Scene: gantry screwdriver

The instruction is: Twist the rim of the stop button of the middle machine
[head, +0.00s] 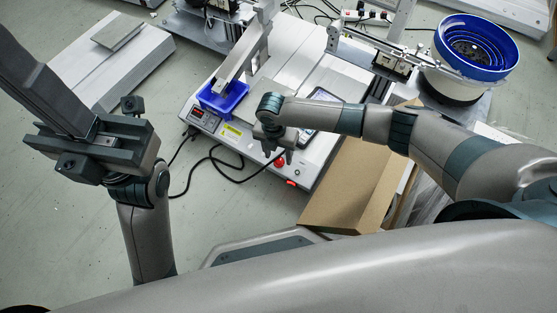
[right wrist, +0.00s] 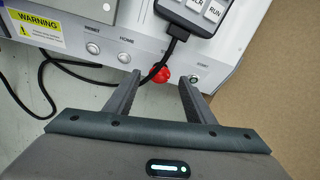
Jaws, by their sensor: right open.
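The middle machine (head: 262,125) is a light grey bench unit with a front control panel. Its red stop button (head: 280,162) sits on the front face, just beyond my right gripper (head: 279,153). In the right wrist view the red button (right wrist: 160,74) shows between the two spread fingertips of my right gripper (right wrist: 160,86), a little ahead of them. A black cable partly crosses the button, so its rim is not clear. Nothing is held there. My left gripper (head: 92,150) is at the far left, away from the machine; its jaw opening cannot be made out.
A blue bin (head: 222,97) stands on the machine's left. A handheld pendant (right wrist: 197,12) with a black cable lies above the button. A red switch (head: 291,183) is near the front corner. A cardboard box (head: 345,190) is at right, a blue bowl feeder (head: 477,45) behind.

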